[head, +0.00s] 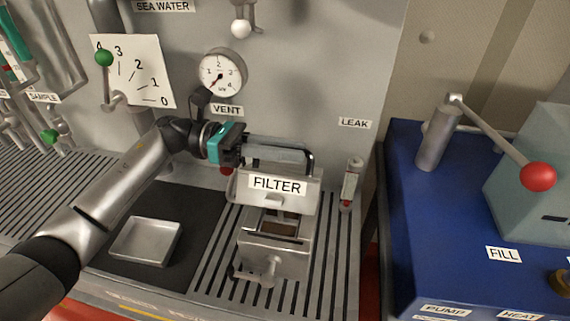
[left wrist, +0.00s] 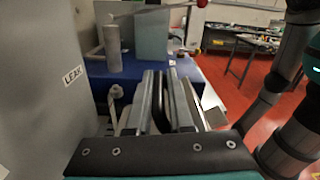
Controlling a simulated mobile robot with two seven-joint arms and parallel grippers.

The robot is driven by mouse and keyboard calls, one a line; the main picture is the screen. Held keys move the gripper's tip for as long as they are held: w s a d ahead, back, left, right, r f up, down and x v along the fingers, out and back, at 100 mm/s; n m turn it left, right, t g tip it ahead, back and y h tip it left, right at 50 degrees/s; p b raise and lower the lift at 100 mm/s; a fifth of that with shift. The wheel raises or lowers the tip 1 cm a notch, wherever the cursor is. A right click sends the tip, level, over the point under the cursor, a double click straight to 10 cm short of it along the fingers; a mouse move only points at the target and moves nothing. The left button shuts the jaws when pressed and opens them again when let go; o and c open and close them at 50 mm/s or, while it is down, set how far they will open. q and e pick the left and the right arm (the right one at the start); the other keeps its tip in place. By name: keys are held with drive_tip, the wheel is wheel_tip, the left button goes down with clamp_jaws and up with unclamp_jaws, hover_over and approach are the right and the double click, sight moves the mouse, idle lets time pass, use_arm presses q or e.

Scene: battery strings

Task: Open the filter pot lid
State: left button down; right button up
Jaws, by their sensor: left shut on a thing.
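The filter pot (head: 272,258) stands on the slatted bench in the head view. Its lid (head: 276,188), labelled FILTER, is tilted up, with its front edge above the pot. A brown interior (head: 280,228) shows through the gap below it. My left gripper (head: 300,156) reaches in from the left behind the lid's upper edge, its fingers shut on the lid's dark handle. In the left wrist view the dark bar (left wrist: 162,105) lies between the two grey fingers of the gripper (left wrist: 164,78). My fingers partly hide the handle. My right gripper is not in view.
A shallow metal tray (head: 146,241) lies on a dark mat left of the pot. A small LEAK sight tube (head: 351,184) stands close to its right. The gauge (head: 222,74) and wall are behind. A blue cabinet (head: 420,215) with a red-knobbed lever (head: 538,176) is at right.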

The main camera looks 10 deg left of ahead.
use_arm(q)
drive_tip(key=shift+w+f, duration=0.15)
drive_tip(key=c, duration=0.9)
unclamp_jaws()
drive_tip(key=shift+a+b, duration=1.55)
drive_tip(key=shift+a, duration=6.1)
